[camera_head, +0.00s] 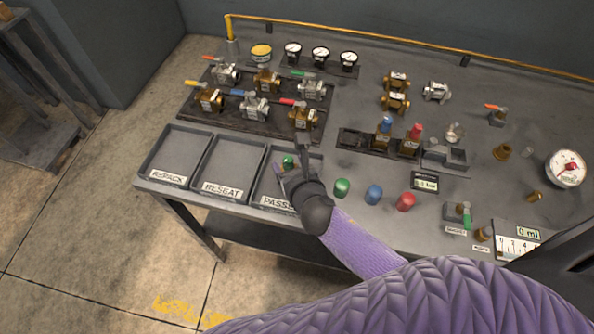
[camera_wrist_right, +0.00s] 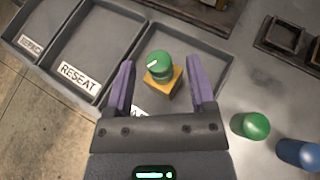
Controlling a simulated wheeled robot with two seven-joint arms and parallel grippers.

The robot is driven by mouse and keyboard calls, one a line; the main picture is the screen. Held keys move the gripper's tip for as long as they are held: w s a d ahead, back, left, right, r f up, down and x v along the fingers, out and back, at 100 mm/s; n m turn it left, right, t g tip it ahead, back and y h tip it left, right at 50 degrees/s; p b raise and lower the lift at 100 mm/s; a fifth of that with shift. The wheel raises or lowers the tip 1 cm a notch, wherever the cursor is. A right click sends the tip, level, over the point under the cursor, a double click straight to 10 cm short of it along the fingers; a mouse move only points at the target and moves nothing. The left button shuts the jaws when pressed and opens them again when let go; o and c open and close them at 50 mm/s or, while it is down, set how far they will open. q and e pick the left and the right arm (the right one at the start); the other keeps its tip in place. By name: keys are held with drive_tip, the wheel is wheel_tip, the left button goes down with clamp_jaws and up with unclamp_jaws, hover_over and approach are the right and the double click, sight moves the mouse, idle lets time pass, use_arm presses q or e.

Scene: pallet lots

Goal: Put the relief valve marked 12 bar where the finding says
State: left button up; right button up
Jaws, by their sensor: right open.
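A relief valve with a green cap and brass body (camera_wrist_right: 163,82) stands in the PASSED tray (camera_wrist_right: 212,60), between the fingers of my right gripper (camera_wrist_right: 161,72). The fingers are apart, with gaps on both sides of the valve. In the head view the green cap shows (camera_head: 288,161) beside my right gripper (camera_head: 291,166), which partly hides the tray. I cannot read a 12 bar marking on the valve. A blue-capped valve (camera_head: 380,141) and a red-capped valve (camera_head: 410,146) stand in the dark rack (camera_head: 351,139). My left gripper is not in view.
The RESEAT tray (camera_head: 226,166) and REPACK tray (camera_head: 173,152) are empty. Loose green (camera_head: 342,187), blue (camera_head: 374,194) and red (camera_head: 405,202) caps stand right of my gripper. A board with several lever valves (camera_head: 190,111) lies behind the trays. A small display (camera_head: 425,182) is hard to read.

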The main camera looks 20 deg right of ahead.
drive_tip(key=p+v, duration=0.2)
drive_tip(key=v, duration=0.8)
drive_tip(key=shift+s, duration=0.15)
drive_tip(key=shift+r, duration=0.1)
